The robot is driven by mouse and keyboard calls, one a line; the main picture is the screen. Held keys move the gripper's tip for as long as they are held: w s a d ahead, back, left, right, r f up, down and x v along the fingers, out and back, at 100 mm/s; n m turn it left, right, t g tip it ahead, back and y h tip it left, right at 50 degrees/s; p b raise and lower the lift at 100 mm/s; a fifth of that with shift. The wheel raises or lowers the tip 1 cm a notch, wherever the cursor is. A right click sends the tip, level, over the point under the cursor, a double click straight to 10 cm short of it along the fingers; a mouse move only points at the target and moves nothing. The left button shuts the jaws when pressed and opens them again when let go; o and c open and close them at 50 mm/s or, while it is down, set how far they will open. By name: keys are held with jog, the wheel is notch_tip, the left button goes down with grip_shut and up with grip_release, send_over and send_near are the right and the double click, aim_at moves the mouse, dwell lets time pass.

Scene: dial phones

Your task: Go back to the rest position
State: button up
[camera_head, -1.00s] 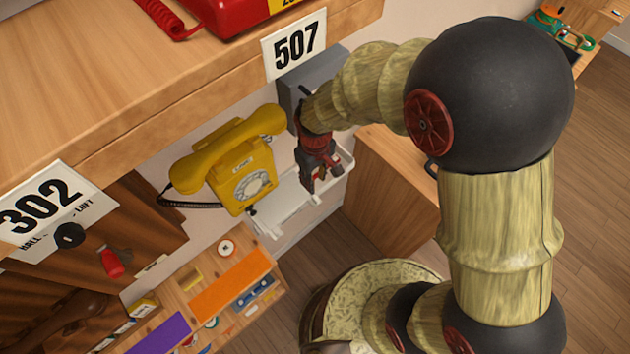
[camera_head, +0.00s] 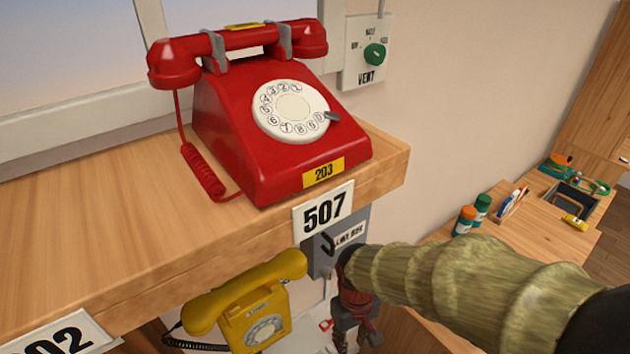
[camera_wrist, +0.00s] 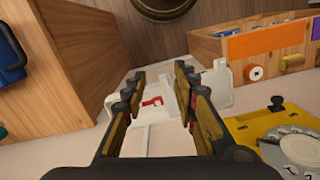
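My gripper (camera_head: 357,335) hangs below the shelf at the end of my arm, to the right of the yellow phone (camera_head: 252,312). In the wrist view my gripper (camera_wrist: 160,90) has its two fingers apart, with nothing held between them. A white tray-like piece with a red mark (camera_wrist: 150,103) shows beyond and below the fingers. The yellow phone also shows at the lower right of the wrist view (camera_wrist: 275,130). A red dial phone (camera_head: 250,140) stands on the shelf with its handset on the cradle.
The wooden shelf (camera_head: 120,215) with a 507 sign (camera_head: 324,213) overhangs my gripper. A grey box (camera_head: 322,262) is on the wall behind it. A wooden desk (camera_head: 535,225) with bottles and small items stands at the right. A vent switch (camera_head: 374,54) is on the wall.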

jog(key=s+d+r+m+t+b, duration=0.2)
jog(key=d+r, duration=0.3)
jog(key=r, duration=0.3)
jog(key=s+d+r+m+t+b, duration=0.2)
jog(key=s+d+r+t, duration=0.1)
jog(key=r, duration=0.6)
jog(key=d+t, duration=0.1)
jog(key=d, duration=0.1)
jog(key=shift+s+d+m, duration=0.3)
jog(key=shift+s, duration=0.05)
